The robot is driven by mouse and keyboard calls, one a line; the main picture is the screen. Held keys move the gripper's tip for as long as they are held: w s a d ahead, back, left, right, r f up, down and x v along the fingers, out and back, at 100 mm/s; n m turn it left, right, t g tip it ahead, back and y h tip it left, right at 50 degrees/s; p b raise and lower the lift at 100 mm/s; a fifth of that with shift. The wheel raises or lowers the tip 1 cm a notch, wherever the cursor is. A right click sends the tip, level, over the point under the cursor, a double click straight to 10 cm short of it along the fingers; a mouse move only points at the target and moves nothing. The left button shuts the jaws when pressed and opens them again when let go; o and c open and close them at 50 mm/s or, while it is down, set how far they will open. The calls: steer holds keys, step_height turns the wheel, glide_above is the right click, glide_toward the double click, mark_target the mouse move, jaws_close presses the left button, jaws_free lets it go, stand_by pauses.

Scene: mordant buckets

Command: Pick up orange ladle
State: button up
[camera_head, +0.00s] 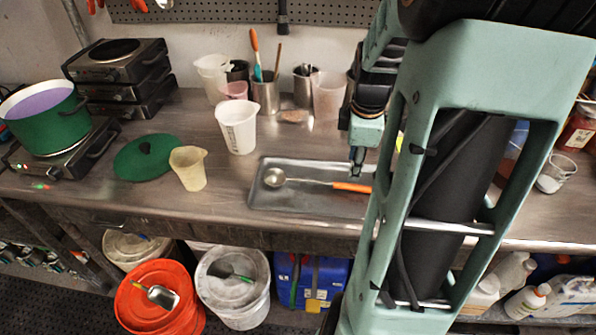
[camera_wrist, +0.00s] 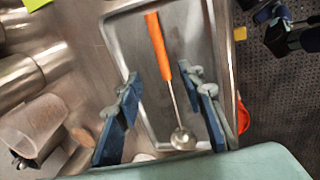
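The orange ladle (camera_wrist: 160,52) has an orange handle, a thin metal shaft and a round metal bowl. It lies in a shallow metal tray (camera_wrist: 198,30) on the bench. In the head view the ladle (camera_head: 275,178) has its bowl at the left and its handle at the right, and my arm hides part of the tray (camera_head: 262,203). My gripper (camera_wrist: 160,83) is open above the tray, with the ladle's shaft and handle showing between its two fingers. In the head view a gripper tip (camera_head: 357,160) shows just above the handle; the rest is hidden.
A white measuring jug (camera_head: 238,130) and a beige cup (camera_head: 188,170) stand left of the tray. Metal cups with tools (camera_head: 266,95) stand behind it. A green pot (camera_head: 45,120) sits on a hot plate at the left. Buckets (camera_head: 232,280) are below the bench.

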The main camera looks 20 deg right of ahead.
mark_target(350, 185)
steer(key=f, duration=0.3)
steer(key=w+f, duration=0.1)
steer(key=f, duration=0.2)
steer(key=d+f, duration=0.1)
steer(key=f, duration=0.2)
steer(key=shift+w+f, duration=0.15)
jaws_close()
